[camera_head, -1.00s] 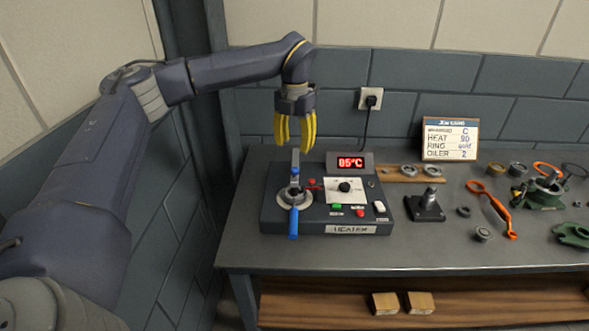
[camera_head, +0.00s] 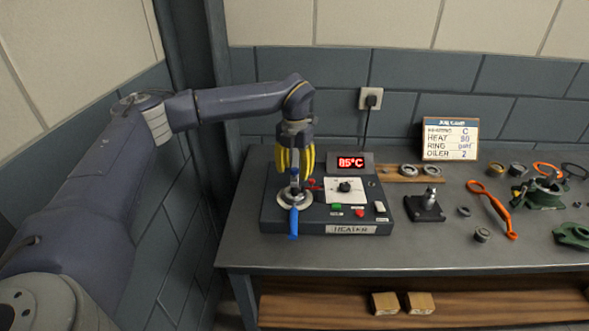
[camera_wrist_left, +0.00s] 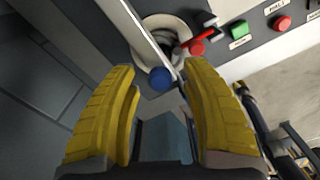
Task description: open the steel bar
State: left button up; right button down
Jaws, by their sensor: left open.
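The steel bar (camera_wrist_left: 150,42) runs as a pale strip across the round metal seat of the heater in the left wrist view. A blue knob (camera_wrist_left: 160,78) sits beside the bar, between my fingertips. A blue handle (camera_head: 292,223) sticks out from the seat over the heater's front. My left gripper (camera_head: 295,172) points down with its yellow fingers apart, one on each side of the knob and bar; contact cannot be told. My right gripper is out of view.
The heater box (camera_head: 276,227) carries a red lever (camera_head: 313,184), a dial plate (camera_head: 345,190), buttons and a lit display (camera_head: 350,162). A black stand (camera_head: 425,207) is to its right. An orange tool (camera_head: 492,208) and several rings lie further right. Bare tabletop (camera_head: 420,245) runs along the front.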

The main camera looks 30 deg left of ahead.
pick_arm(q)
jog(key=shift+c, duration=0.6)
grip_shut()
